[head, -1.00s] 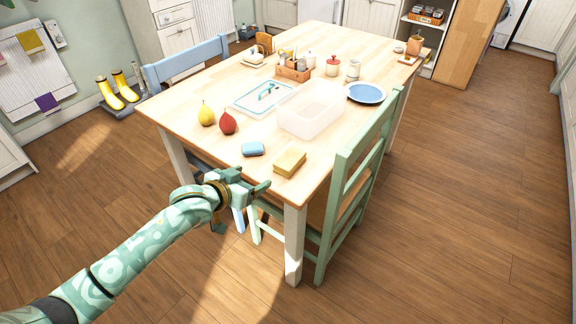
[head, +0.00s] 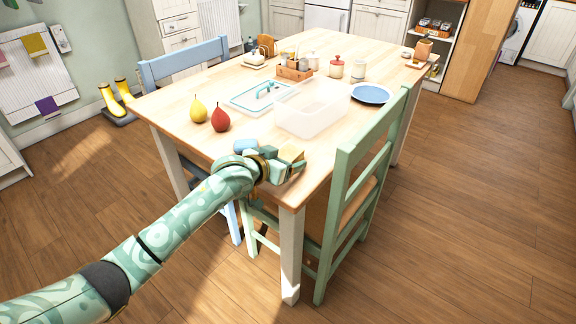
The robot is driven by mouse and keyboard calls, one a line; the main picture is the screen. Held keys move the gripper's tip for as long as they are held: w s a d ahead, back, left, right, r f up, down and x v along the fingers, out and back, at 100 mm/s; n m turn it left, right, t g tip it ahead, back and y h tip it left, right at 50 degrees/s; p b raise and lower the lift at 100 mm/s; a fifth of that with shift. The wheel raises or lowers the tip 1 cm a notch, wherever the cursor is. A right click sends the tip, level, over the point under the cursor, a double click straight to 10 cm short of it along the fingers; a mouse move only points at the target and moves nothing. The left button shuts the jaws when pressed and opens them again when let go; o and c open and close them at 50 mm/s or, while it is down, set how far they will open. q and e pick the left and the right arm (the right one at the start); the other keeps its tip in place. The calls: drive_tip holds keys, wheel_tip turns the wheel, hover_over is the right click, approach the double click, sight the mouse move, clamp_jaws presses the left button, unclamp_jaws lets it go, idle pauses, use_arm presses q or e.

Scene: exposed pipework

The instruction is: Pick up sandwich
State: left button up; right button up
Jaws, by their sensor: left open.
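A tan-yellow block (head: 291,152), which looks like the sandwich, lies near the front corner of the wooden table (head: 180,107). It is too small to make out layers or filling. My left gripper (head: 284,163) is open right at the block, its fingers overlapping the block's near side in the head view. The gripper hides part of the block, and I cannot tell whether they touch. My right gripper is not in view.
A blue block (head: 243,146) lies just left of the gripper. A green chair (head: 347,190) is close on the right.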

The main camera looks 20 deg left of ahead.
use_arm(q)
drive_tip(key=shift+w+d+f, duration=0.15)
drive_tip(key=shift+w+f, duration=0.2)
drive_tip(key=shift+w, duration=0.1)
drive_tip(key=shift+r, duration=0.3)
drive_tip(key=c, duration=1.1)
